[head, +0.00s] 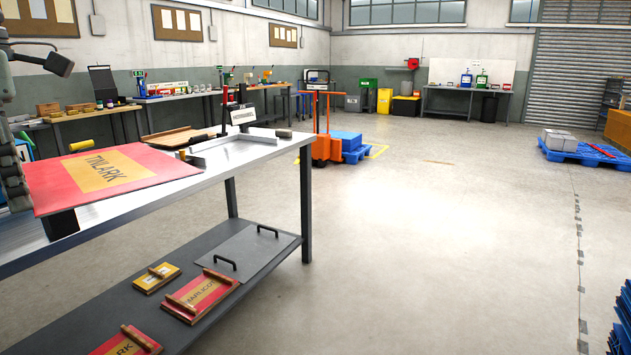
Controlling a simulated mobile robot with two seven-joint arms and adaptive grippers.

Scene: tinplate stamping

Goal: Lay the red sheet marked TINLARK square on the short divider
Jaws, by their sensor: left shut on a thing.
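The red sheet (160,162) has a yellow panel marked TINLARK and lies roughly level over the left part of the steel-topped bench (262,150). My left gripper (17,194) is at the left picture edge, shut on the sheet's left side; its fingertips are partly cut off. The sheet's front corner hangs over a dark block (62,224) at the bench edge. I cannot tell whether the sheet rests on anything, as its underside is hidden. I cannot make out the short divider for certain. My right gripper is not in view.
A grey metal frame (232,152) and a brown board (180,137) lie beyond the sheet. The lower shelf (200,328) holds red and yellow plates with wooden bars and a grey plate (240,250) with black handles.

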